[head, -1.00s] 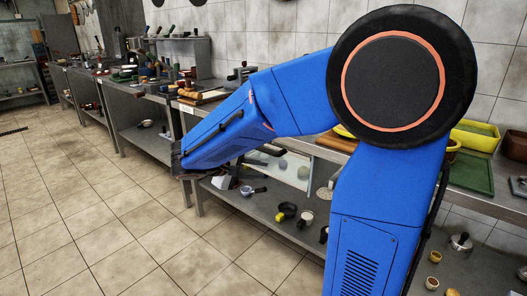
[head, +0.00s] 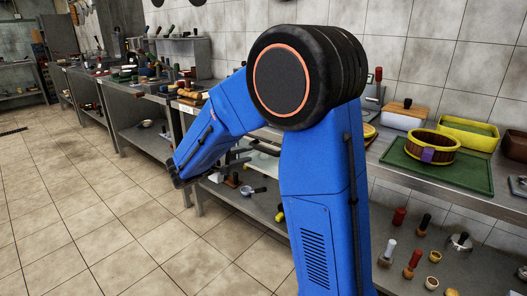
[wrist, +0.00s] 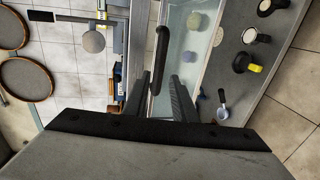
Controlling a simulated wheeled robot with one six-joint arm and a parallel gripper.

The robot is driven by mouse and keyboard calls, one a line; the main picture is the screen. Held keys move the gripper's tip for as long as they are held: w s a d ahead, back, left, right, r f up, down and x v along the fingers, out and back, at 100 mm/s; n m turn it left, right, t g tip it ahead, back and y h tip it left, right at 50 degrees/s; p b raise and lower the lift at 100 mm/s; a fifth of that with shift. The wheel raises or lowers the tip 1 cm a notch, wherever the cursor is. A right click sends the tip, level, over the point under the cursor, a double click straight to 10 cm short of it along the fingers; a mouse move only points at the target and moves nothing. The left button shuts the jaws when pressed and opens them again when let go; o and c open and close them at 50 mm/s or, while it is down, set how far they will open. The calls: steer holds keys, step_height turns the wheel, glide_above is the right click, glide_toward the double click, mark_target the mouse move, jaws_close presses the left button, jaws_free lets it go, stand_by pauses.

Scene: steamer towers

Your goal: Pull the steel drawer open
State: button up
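The steel drawer (wrist: 140,32) shows in the wrist view as a grey front along the counter edge, with a dark bar handle (wrist: 162,50). How far out the drawer stands I cannot tell. My gripper (wrist: 160,82) is open, with one finger on each side of the handle's near end and gaps beside the bar. I see no clear contact. In the head view my gripper (head: 238,162) reaches right toward the counter front, and my own arm hides much of the drawer there.
A pale bin (wrist: 200,45) holding a green and a purple ball is below the handle. A lower shelf (wrist: 238,85) carries cups and a small pan. The counter holds a green tray (head: 474,172) with a round steamer (head: 421,146). Tiled floor (head: 90,215) is clear at left.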

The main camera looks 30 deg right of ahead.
mark_target(262, 150)
steer(key=x, duration=1)
steer(key=shift+w+d, duration=0.1)
steer(key=shift+d, duration=0.25)
jaws_close()
